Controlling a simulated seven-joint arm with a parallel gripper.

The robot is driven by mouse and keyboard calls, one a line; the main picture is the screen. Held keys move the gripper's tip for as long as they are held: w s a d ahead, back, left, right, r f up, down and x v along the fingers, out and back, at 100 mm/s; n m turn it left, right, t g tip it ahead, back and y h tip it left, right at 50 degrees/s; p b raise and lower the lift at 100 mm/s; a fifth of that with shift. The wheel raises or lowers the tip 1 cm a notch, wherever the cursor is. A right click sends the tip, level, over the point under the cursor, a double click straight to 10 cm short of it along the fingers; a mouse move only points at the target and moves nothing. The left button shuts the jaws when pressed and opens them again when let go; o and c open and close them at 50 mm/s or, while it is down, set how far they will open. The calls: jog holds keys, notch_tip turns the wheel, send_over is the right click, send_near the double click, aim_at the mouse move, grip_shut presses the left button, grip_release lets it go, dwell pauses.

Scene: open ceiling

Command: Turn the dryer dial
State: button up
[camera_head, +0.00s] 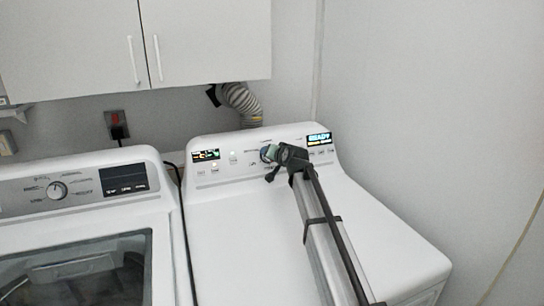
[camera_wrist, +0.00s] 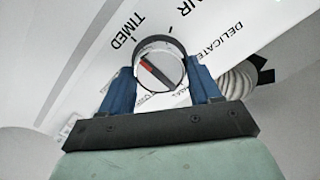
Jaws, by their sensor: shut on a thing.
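The white dryer (camera_head: 240,235) stands on the right in the head view, with a control panel along its raised back. My gripper (camera_head: 271,154) is at the middle of the panel in the head view and mostly hides the dial there. In the wrist view my gripper (camera_wrist: 160,68) has one blue finger on each side of the dial and is shut on it.
A washer with its own knob (camera_head: 57,190) stands close on the left. Lit displays (camera_head: 206,155) and (camera_head: 319,139) flank the dial on the dryer panel. White cabinets (camera_head: 140,45) hang above, and a ribbed vent hose (camera_head: 241,100) rises behind. A wall bounds the right side.

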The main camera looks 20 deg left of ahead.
dwell(0.4)
jog(key=o, duration=1.1)
jog(key=shift+c, duration=0.2)
jog(key=v, duration=1.3)
jog(key=shift+s+d+r, duration=0.15)
jog(key=shift+s+d, duration=0.1)
jog(key=shift+d, duration=0.05)
